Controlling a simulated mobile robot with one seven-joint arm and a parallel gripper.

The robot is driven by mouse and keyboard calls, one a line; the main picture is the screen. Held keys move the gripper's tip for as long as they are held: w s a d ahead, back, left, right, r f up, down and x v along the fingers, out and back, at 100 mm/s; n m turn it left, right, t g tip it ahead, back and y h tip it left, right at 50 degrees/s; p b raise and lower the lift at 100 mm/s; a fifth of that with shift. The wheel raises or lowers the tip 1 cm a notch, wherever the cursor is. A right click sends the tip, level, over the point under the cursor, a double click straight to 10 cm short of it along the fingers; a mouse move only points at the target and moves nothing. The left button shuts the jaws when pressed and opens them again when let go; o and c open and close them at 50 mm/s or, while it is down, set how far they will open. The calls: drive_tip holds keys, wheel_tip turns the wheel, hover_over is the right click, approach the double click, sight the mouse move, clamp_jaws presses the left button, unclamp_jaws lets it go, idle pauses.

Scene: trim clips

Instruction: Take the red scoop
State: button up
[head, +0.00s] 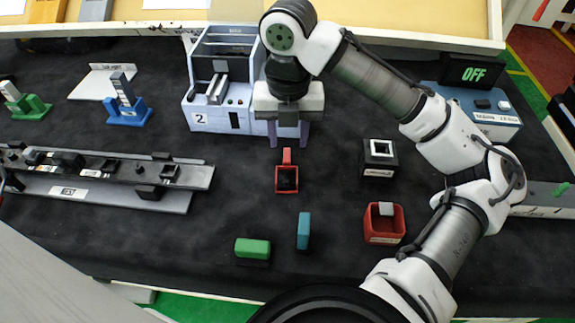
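The red scoop (278,187) lies on the dark tabletop near the middle of the head view. It has a square red body with a dark hollow, and its short red handle (287,156) points away toward the back. My gripper (288,144) points down just behind the scoop, near the handle end. Its two fingers stand apart with nothing seen between them. I cannot tell how high the fingertips are above the table. The scoop is fully in view and does not appear to be held.
A machine marked 2 (200,117) stands behind my gripper. A red bin (384,236) holding a pale block and a black box (380,171) are to the right. A green block (253,247) and a teal block (303,230) are in front. A long rail (120,197) lies left.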

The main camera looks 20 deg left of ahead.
sight(287, 156)
drive_tip(key=shift+a+f+p, duration=0.15)
drive_tip(key=shift+f+p, duration=0.35)
drive_tip(key=shift+f, duration=2.85)
clamp_jaws()
